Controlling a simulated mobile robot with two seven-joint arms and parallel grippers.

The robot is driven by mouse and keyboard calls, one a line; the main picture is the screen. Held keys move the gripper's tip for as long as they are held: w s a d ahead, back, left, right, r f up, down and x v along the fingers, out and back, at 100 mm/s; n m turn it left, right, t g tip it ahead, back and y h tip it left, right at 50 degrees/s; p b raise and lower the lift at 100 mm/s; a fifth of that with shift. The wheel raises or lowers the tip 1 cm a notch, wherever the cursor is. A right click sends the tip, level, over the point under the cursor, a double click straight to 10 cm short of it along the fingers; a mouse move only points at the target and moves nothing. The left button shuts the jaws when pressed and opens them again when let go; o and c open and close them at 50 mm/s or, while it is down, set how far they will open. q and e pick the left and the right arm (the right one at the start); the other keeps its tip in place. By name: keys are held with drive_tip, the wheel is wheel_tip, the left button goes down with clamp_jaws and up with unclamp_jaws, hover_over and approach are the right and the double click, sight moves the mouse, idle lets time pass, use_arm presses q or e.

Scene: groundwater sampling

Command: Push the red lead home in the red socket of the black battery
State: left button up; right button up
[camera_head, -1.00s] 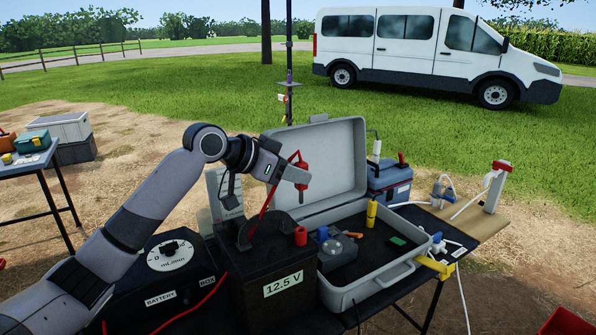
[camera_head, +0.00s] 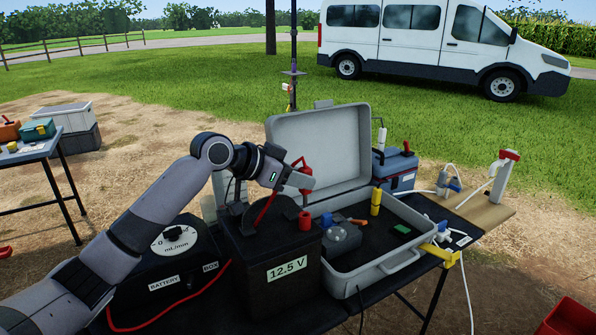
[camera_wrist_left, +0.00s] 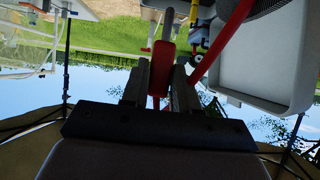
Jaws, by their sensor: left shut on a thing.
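The black battery (camera_head: 255,285) with the 12.5 V label stands on the front table. Its red socket (camera_head: 305,222) stands up at its top right corner. My left gripper (camera_head: 300,181) is shut on the red lead (camera_head: 304,164), just above that socket. The lead's plug end points down, with its tip very close to the socket's top. I cannot tell whether they touch. In the left wrist view the red lead (camera_wrist_left: 161,68) sits between both fingers, and its cable runs off to the upper right. My right gripper is not in view.
An open grey case (camera_head: 372,283) stands right beside the battery, its raised lid (camera_head: 318,150) behind the gripper. The black box with a dial (camera_head: 174,240) is at the left. A blue toolbox (camera_head: 396,170) stands behind the case.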

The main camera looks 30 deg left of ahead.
use_arm(q)
drive_tip(key=shift+f, duration=0.45)
drive_tip(key=shift+p, duration=0.4)
idle(0.8)
drive_tip(key=shift+r+p, duration=0.1)
drive_tip(key=shift+p, duration=0.2)
drive_tip(key=shift+p, duration=0.35)
idle(0.4)
drive_tip(key=shift+f+b, duration=1)
drive_tip(key=shift+f, duration=1.2)
drive_tip(key=o, duration=1)
